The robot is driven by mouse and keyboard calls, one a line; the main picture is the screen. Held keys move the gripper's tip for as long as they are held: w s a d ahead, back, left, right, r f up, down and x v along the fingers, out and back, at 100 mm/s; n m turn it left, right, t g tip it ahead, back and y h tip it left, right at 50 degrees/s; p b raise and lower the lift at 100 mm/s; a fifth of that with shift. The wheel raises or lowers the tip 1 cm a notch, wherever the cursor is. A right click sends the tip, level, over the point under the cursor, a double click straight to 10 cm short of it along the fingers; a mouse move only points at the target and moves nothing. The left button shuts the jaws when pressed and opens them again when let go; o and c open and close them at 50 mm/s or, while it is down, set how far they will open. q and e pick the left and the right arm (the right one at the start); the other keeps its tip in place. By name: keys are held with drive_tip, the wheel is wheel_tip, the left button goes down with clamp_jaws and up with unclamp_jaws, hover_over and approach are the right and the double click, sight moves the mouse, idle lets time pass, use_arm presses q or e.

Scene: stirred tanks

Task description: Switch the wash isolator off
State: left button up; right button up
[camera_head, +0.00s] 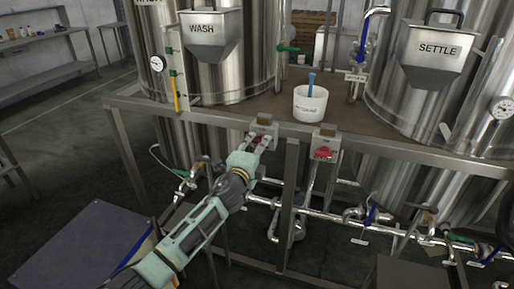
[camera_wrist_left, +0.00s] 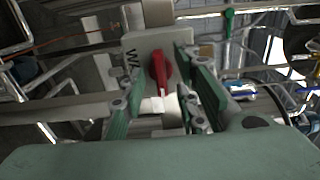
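The wash isolator (camera_head: 264,124) is a small grey box on the front edge of the frame, below the WASH tank. In the left wrist view its plate (camera_wrist_left: 134,50) carries part of the word WASH and a red rotary handle (camera_wrist_left: 160,68). The handle's white-marked end points down in that picture. My left gripper (camera_head: 260,141) is at the front of this isolator and partly covers it. In the left wrist view its green fingers (camera_wrist_left: 156,104) are apart, one on each side of the handle, with gaps showing between. My right gripper is not in view.
A second isolator (camera_head: 326,139) with a red handle (camera_head: 323,153) sits close to the right. A white tub (camera_head: 310,104) holding a blue item stands on the deck behind. Pipes with valves (camera_head: 370,214) run below the frame. The SETTLE hopper (camera_head: 436,52) is at the right.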

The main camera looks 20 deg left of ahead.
use_arm(q)
drive_tip(key=shift+s, duration=0.15)
drive_tip(key=s, duration=1.1)
drive_tip(key=shift+s+a, duration=0.2)
drive_tip(key=shift+s, duration=0.15)
drive_tip(key=shift+f, duration=0.1)
